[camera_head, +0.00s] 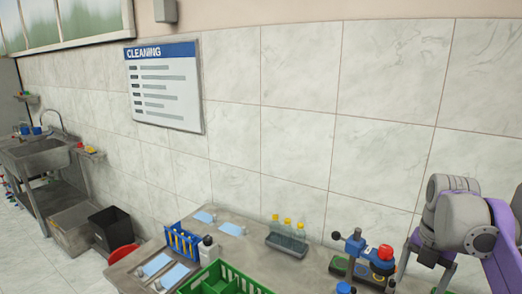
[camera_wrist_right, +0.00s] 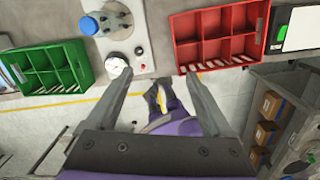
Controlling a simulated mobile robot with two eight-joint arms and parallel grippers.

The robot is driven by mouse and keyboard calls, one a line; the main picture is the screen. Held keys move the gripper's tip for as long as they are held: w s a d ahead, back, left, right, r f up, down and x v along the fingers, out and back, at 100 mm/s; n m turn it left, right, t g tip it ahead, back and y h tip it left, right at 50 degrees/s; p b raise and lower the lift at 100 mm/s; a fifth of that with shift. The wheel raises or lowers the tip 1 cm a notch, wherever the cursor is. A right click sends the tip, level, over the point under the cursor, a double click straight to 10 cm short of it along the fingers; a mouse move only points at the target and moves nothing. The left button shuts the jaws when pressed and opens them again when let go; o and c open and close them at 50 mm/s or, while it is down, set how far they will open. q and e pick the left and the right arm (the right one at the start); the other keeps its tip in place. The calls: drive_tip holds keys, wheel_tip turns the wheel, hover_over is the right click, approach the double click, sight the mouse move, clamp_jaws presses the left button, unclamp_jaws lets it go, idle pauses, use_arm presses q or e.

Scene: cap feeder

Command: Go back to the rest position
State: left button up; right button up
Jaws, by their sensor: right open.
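My right arm enters at the right edge of the head view. In the right wrist view my right gripper (camera_wrist_right: 157,76) has its two fingers wide apart, with nothing between them. Beyond the fingertips are a grey machine plate with a blue-topped part (camera_wrist_right: 90,24) and a round white dial (camera_wrist_right: 116,66). A red divided crate (camera_wrist_right: 222,38) lies beyond the right finger. In the head view a small machine with blue knobs and a red ball (camera_head: 385,252) stands left of my right arm. My left gripper is not in view.
The table holds a green crate (camera_head: 221,278), a blue rack (camera_head: 182,241), a tray of yellow-capped bottles (camera_head: 287,243) and light blue sheets. A sink (camera_head: 38,154) and a black bin (camera_head: 112,228) stand at the left. A tiled wall rises behind the table.

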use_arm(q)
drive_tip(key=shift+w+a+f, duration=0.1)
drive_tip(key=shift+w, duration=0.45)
use_arm(e)
drive_tip(key=s+a+f+m+t, duration=0.3)
drive_tip(key=s+a+f+m, duration=0.2)
drive_tip(key=m, duration=0.8)
drive_tip(key=s+a+f+m+t, duration=0.2)
drive_tip(key=s+a+f+m, duration=0.4)
drive_tip(key=a+f+m, duration=0.5)
wheel_tip(320, 180, down, 4)
drive_tip(key=m, duration=0.2)
drive_tip(key=shift+a+m+t, duration=0.15)
drive_tip(key=shift+m+t, duration=0.25)
drive_tip(key=shift+c, duration=0.3)
